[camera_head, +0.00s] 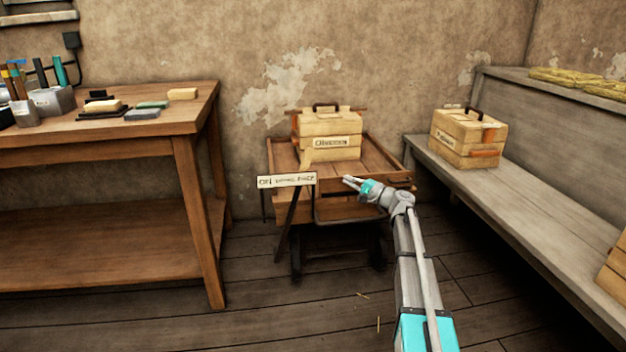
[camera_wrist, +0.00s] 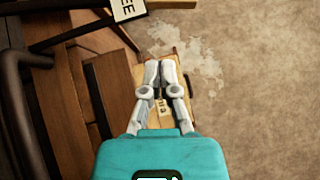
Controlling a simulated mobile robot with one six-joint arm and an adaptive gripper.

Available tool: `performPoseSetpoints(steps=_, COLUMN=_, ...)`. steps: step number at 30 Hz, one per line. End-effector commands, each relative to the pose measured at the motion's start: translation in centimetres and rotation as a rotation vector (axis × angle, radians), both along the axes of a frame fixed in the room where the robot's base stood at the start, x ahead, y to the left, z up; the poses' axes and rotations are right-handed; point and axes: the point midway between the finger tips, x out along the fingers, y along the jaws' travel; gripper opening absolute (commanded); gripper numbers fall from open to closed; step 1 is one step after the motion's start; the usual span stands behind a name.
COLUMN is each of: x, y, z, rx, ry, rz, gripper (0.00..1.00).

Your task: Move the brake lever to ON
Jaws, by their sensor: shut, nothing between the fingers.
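The brake lever (camera_head: 291,215) is a dark bar slanting up along the near left side of the wooden cart. It passes the sign toward its right end, and a pale wooden piece above looks like its handle (camera_head: 307,157). The white sign (camera_head: 287,180) has "ON" at its left and what looks like "FREE" at its right; its "EE" end (camera_wrist: 128,8) shows at the top of the wrist view. My gripper (camera_head: 347,180) is shut and empty, right of the sign and apart from the lever. Its fingers (camera_wrist: 161,66) also show in the wrist view.
The cart (camera_head: 374,158) carries a labelled wooden crate (camera_head: 340,145). A workbench (camera_head: 150,118) with tools stands at left. A bench (camera_head: 490,175) with another crate (camera_head: 467,140) stands at right. The floor in front of the cart is mostly clear.

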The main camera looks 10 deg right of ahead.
Motion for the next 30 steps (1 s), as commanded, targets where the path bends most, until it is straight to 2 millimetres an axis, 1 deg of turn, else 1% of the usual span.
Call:
performPoseSetpoints(steps=1, x=0.4, y=-0.5, z=-0.7, rx=0.018, ry=-0.004, rz=-0.007, gripper=0.0)
performPoseSetpoints(steps=6, x=0.9, y=-1.3, z=-0.8, rx=0.052, ry=-0.012, rz=-0.021, gripper=0.0)
performPoseSetpoints(steps=17, x=0.9, y=-1.5, z=-0.6, rx=0.057, ry=-0.012, rz=-0.023, gripper=0.0)
performPoseSetpoints(steps=23, x=1.2, y=-1.2, z=-0.5, rx=0.055, ry=-0.012, rz=-0.023, gripper=0.0)
performPoseSetpoints(steps=26, x=1.6, y=-0.9, z=-0.4, rx=0.055, ry=-0.012, rz=-0.023, gripper=0.0)
performPoseSetpoints(steps=30, x=2.6, y=0.1, z=-0.1, rx=0.055, ry=-0.012, rz=-0.023, gripper=0.0)
